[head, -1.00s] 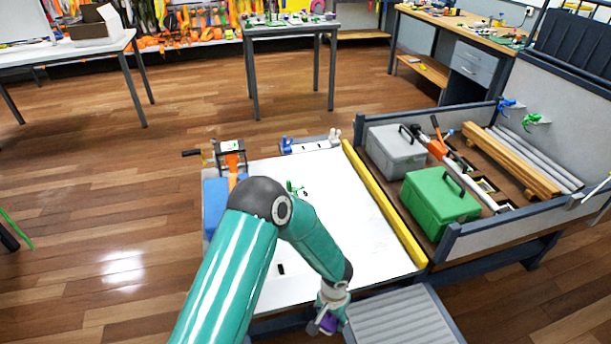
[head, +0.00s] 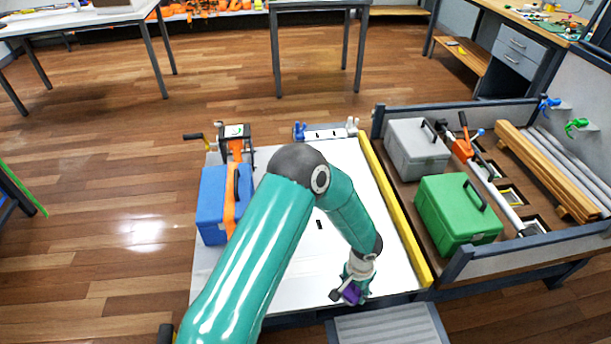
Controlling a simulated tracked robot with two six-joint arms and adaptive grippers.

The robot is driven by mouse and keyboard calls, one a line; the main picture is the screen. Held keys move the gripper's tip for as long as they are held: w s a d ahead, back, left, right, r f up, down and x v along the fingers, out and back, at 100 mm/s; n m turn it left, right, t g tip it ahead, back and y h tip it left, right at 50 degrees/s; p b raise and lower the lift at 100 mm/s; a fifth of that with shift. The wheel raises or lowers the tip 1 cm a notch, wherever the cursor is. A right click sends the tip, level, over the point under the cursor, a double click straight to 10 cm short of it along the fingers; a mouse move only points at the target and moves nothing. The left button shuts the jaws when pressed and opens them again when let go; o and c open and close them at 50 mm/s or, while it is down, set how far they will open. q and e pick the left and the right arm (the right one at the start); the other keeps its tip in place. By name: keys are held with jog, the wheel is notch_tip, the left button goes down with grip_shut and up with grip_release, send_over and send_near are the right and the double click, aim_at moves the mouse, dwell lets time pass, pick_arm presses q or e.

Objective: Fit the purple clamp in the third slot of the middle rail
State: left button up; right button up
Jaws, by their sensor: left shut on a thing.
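My left gripper (head: 347,291) is low at the front edge of the white tabletop, pointing down. It is shut on the purple clamp (head: 353,295), which shows only partly beneath the fingers. A pale slotted rail (head: 326,134) lies along the back edge of the white top, well away from the gripper. A blue clamp (head: 299,131) stands at its left end and a white clamp (head: 352,126) at its right end. I cannot tell whether this is the middle rail. My right gripper is not in view.
On the white top (head: 385,262) are a blue box (head: 211,205) with an orange strap and a yellow bar (head: 394,210). The bed at right holds a green case (head: 452,212), a grey case (head: 417,147) and wooden beams (head: 548,172). My arm hides part of the top.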

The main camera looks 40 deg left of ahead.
pick_arm(q)
jog(key=w+a+r+m, duration=0.45)
jog(key=a+m, duration=0.35)
jog(key=a, duration=0.2)
jog(key=w+a+r+m, duration=0.3)
jog(key=a+r+m, duration=0.2)
jog(key=a+m, duration=0.4)
jog(key=w+a+r+m, duration=0.4)
jog(key=a+m, duration=0.4)
jog(key=a, duration=0.3)
jog(key=shift+w+d+f+b, duration=0.1)
jog(key=shift+f+b, duration=3.8)
jog(key=shift+f, duration=0.65)
jog(key=shift+w+f+b, duration=0.1)
jog(key=shift+f+b, duration=3.75)
jog(key=shift+f, duration=0.7)
jog(key=shift+w+p, duration=0.1)
jog(key=shift+p, duration=0.2)
jog(key=shift+f+b, duration=0.8)
jog(key=shift+f, duration=0.5)
